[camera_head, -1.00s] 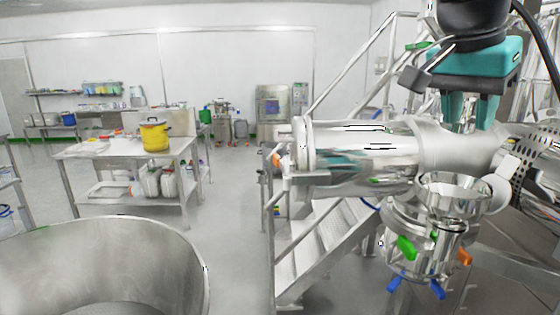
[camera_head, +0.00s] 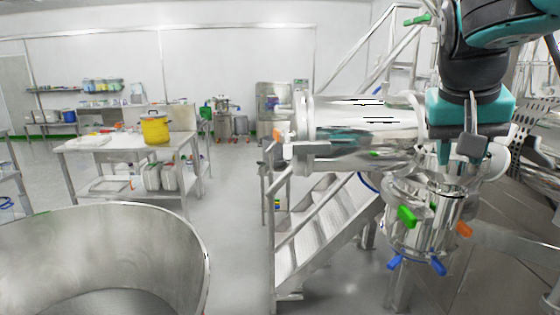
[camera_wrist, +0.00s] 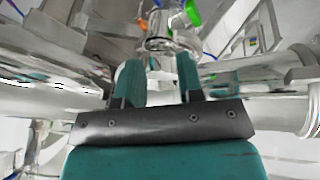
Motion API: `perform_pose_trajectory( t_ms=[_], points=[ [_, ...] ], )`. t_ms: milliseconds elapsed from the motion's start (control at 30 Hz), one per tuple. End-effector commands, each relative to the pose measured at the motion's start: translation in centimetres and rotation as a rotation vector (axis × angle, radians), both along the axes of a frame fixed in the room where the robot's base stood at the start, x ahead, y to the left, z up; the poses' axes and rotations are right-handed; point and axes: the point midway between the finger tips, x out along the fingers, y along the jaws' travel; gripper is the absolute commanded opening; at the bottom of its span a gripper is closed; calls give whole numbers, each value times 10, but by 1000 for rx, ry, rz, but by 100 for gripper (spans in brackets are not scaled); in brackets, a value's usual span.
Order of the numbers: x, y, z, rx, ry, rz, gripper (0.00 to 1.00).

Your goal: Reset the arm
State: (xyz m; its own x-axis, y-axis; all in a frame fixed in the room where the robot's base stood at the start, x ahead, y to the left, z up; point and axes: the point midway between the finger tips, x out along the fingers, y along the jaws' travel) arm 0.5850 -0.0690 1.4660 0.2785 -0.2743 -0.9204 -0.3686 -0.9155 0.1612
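My gripper (camera_head: 460,155) hangs from my black and teal arm at the upper right of the head view, in front of the horizontal steel pipe. Its fingers point down, and a grey block on my wrist partly hides them. In the wrist view my gripper (camera_wrist: 160,78) shows two teal fingers apart, with nothing held between them. Beyond the fingertips is a small steel vessel (camera_wrist: 160,42) with coloured handles. In the head view this vessel (camera_head: 415,232), with green, blue and orange handles, stands below my gripper.
The large steel pipe (camera_head: 350,148) runs close to my gripper's left. Steel stairs (camera_head: 318,225) with railings stand below it. A round steel bin (camera_head: 120,250) is at the lower left. A table (camera_head: 95,146) carries a yellow pot (camera_head: 155,128). Open floor lies between bin and stairs.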

Motion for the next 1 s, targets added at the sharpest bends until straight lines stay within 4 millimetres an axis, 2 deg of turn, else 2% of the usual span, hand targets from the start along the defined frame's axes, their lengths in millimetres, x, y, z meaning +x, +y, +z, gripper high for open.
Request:
perform_pose_trajectory(
  t_ms=[33, 133, 200, 300, 400, 500, 600, 700, 1000],
  points=[
    [-6, 2, -32, 2, 22, 81, 34],
    [-25, 17, -90, 32, 75, 300, 34],
    [-46, 33, -133, 80, 113, 465, 34],
    [-86, 59, -185, 178, 159, 678, 34],
    [-127, 83, -222, 286, 193, 838, 34],
    [-159, 100, -241, 375, 211, 944, 34],
    [-179, 110, -249, 431, 218, 1002, 34],
    [-186, 114, -250, 452, 222, 1023, 34],
    [-185, 114, -248, 452, 222, 1023, 34]
  ],
)
